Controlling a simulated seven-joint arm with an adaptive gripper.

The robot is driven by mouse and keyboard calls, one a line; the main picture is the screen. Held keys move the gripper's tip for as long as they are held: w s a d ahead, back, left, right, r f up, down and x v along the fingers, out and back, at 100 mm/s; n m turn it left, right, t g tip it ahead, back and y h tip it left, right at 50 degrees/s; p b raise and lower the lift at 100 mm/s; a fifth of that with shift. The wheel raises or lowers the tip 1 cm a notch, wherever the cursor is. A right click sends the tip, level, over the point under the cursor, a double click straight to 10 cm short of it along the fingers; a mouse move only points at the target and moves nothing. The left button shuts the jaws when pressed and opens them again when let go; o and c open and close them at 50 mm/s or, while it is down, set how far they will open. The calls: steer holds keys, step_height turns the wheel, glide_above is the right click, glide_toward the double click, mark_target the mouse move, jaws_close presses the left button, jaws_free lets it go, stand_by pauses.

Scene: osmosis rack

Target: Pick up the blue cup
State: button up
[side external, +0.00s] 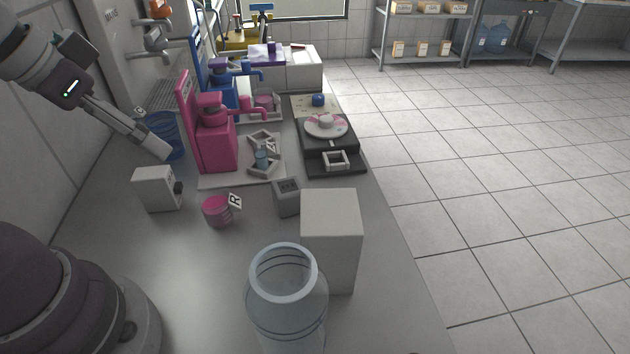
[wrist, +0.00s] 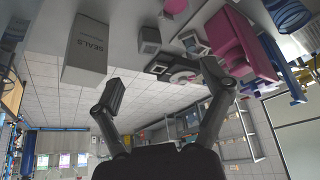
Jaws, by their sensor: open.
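The blue cup (side external: 173,126) is see-through and stands at the back left of the counter, between the wall and the pink press, with a small white tag by its left side. My gripper (side external: 160,151) reaches in from the left and overlaps the cup's lower front in the side view; I cannot tell whether they touch. In the wrist view, a blue see-through vessel, apparently the cup (wrist: 290,14), is at the upper right, outside the fingers. My gripper (wrist: 162,76) has its fingers spread there, with nothing held between them.
A pink press (side external: 213,145) stands right of the cup, with a blue press behind. A white box (side external: 157,188) and a pink cup (side external: 215,210) tagged R are nearer. A clear jar (side external: 285,300) and tall box (side external: 333,235) stand in front.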

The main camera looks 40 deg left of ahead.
steer(key=shift+o, duration=0.7)
